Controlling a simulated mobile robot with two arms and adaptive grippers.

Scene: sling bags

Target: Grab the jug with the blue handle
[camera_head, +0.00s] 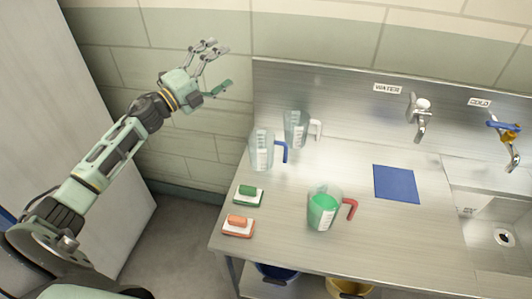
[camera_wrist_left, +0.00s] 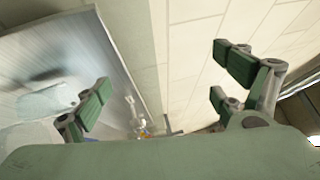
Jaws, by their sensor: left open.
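The clear jug with the blue handle (camera_head: 262,151) stands upright on the left part of the steel counter, its handle on its right side. A clear jug with a white handle (camera_head: 296,130) stands just behind it, and a jug with a red handle and green contents (camera_head: 323,208) stands nearer the front. My left gripper (camera_head: 217,68) is open and empty, raised in front of the wall, up and to the left of the jugs and apart from them. Its open fingers also show in the left wrist view (camera_wrist_left: 165,95). My right gripper is not in view.
Two taps (camera_head: 417,118) and a sink (camera_head: 500,215) are at the right. Buckets (camera_head: 348,288) stand below.

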